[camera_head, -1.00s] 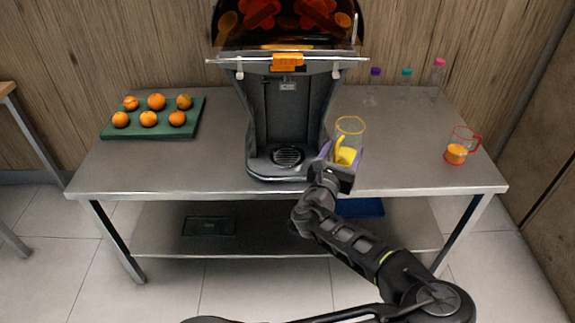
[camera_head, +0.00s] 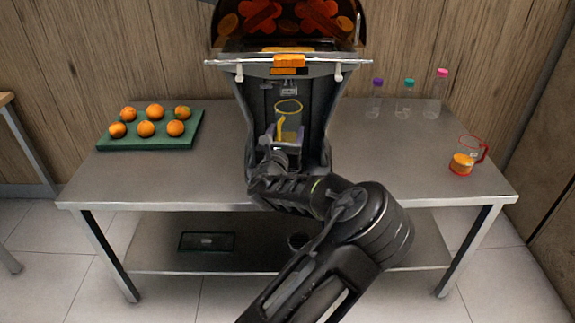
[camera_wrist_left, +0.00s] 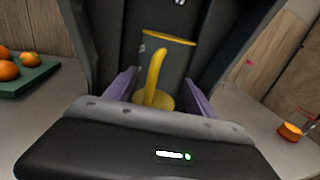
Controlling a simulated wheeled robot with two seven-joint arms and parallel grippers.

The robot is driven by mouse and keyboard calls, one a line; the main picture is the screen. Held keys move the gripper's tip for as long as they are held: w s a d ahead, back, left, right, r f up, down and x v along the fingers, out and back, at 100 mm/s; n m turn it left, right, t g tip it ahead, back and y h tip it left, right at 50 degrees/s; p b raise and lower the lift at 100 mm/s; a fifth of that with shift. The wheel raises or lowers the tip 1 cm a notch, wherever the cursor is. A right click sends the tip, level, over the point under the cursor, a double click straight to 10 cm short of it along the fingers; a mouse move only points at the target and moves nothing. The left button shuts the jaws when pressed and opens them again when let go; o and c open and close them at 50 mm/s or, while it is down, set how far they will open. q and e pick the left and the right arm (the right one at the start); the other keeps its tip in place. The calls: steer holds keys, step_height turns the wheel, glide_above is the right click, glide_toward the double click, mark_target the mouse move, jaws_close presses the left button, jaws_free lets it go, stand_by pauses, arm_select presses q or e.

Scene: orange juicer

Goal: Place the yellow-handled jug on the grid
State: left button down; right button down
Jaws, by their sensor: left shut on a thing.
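The yellow-handled jug (camera_head: 289,116) is clear, with a yellow rim and handle. It stands within the front bay of the dark juicer (camera_head: 257,103), below the spout. My left gripper (camera_head: 286,137) is shut on the jug. In the left wrist view the jug (camera_wrist_left: 172,66) is between the purple fingers of my left gripper (camera_wrist_left: 160,95), its handle facing the wrist and tilted in the picture. The grid at the foot of the bay is hidden behind my gripper and arm, so I cannot tell whether the jug touches it. My right gripper is not in view.
The juicer's side walls stand close on both sides of the jug. A green board (camera_head: 190,141) with several oranges lies at the left. A red-handled jug (camera_head: 466,158) with orange juice stands at the right. Three capped bottles (camera_head: 405,103) stand at the back right. The table (camera_head: 400,162) between is clear.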

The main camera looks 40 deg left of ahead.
arm_select(q)
step_height(320, 180, down, 6)
steer(key=shift+r+b, duration=0.15)
steer(key=shift+b, duration=0.25)
steer(key=shift+f+b, duration=0.3)
steer(key=shift+f, duration=1.55)
steer(key=shift+f, duration=0.15)
steer(key=shift+c, duration=1.4)
jaws_free()
steer(key=v, duration=1.2)
